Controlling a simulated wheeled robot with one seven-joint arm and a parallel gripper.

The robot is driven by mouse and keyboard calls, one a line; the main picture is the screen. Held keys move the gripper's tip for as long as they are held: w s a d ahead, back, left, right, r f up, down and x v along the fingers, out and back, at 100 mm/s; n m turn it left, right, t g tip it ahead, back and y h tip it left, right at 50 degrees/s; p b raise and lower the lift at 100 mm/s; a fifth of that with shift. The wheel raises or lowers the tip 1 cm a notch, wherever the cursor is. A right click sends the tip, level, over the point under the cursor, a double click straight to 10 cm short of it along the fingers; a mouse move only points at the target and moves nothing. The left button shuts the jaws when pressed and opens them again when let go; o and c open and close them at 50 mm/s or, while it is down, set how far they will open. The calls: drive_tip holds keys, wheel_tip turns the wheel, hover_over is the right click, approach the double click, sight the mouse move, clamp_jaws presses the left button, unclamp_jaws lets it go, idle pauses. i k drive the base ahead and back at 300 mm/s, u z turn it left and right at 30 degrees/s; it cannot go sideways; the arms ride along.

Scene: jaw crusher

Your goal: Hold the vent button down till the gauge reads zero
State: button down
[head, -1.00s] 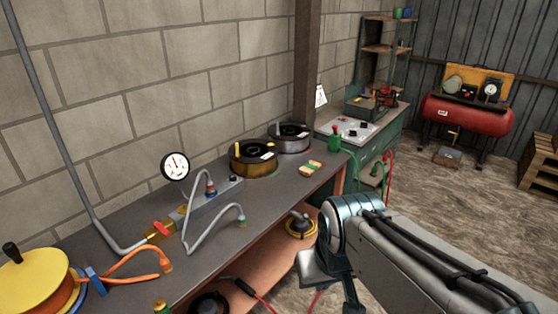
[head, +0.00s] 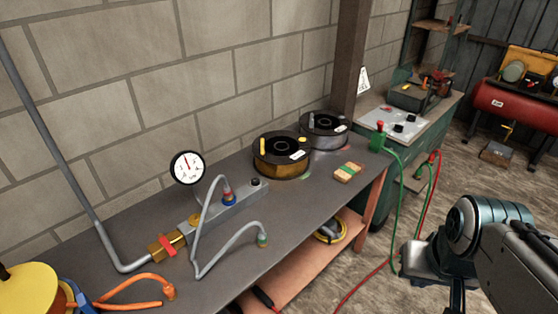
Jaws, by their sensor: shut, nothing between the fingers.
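The white-faced round gauge (head: 188,167) with a black rim stands above the grey manifold block (head: 245,203) on the bench. Its red needle points roughly upward, slightly left; the numbers are too small to read. A small black button (head: 255,182) sits on top of the block's right end and looks like the vent button. Nothing touches it. A yellow round part (head: 195,219) and a red-and-blue hose fitting (head: 229,198) are also on the block. My arm's wrist is at the lower right, well apart from the block; my gripper's fingers are not visible.
A grey hose loops over the bench (head: 225,268) in front of the block. Two dark reels (head: 282,155) (head: 324,130) and a sponge-like block (head: 348,172) stand to the right. A brass fitting (head: 167,246) with a red handle joins the wall pipe. Green and red cables hang beyond the bench's right end.

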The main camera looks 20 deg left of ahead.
sight(255, 181)
drive_tip(key=u, duration=0.3)
drive_tip(key=i, duration=0.7)
drive_tip(key=u, duration=0.8)
drive_tip(key=i, duration=0.3)
drive_tip(key=u, duration=0.25)
